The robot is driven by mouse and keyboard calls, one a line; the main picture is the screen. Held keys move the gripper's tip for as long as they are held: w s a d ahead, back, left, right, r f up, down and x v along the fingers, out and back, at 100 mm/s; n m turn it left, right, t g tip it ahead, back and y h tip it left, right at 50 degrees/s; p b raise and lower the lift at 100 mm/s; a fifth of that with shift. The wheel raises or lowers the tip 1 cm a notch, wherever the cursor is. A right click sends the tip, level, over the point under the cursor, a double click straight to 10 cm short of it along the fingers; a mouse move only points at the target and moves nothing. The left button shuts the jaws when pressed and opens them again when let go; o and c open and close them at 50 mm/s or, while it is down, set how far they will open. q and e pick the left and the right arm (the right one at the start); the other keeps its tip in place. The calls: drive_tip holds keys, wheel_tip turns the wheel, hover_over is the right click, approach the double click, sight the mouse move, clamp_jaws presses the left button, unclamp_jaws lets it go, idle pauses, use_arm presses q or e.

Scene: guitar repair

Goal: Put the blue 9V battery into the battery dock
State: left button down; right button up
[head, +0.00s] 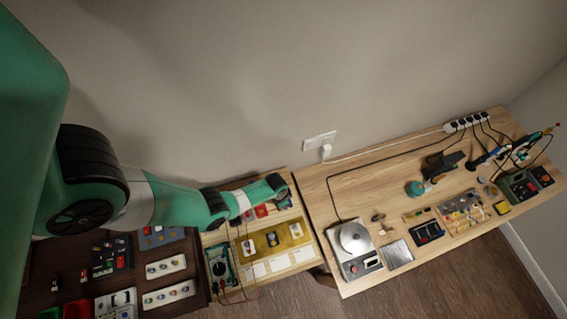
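My green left arm comes in from the left and ends over the back of the middle workbench. My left gripper (284,200) is at its end, small and partly hidden by the arm. I cannot tell whether its fingers are open or shut. A small blue and red patch shows right at the gripper; I cannot tell whether it is the blue 9V battery or whether it is held. I cannot pick out the battery dock for certain. A yellow board (262,246) with a few small parts lies in front of the gripper. My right gripper is not in view.
A green multimeter (220,268) with leads lies left of the yellow board. A dark table (190,303) at left holds trays of small parts. The wooden table (320,215) at right carries a round-topped scale (354,238), a power strip (466,122) and several tools.

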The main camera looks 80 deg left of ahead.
use_arm(q)
drive_tip(key=shift+f, duration=0.2)
drive_tip(key=c, duration=0.5)
unclamp_jaws()
drive_tip(key=shift+o, duration=0.2)
drive_tip(key=o, duration=0.3)
drive_tip(key=shift+o, duration=0.2)
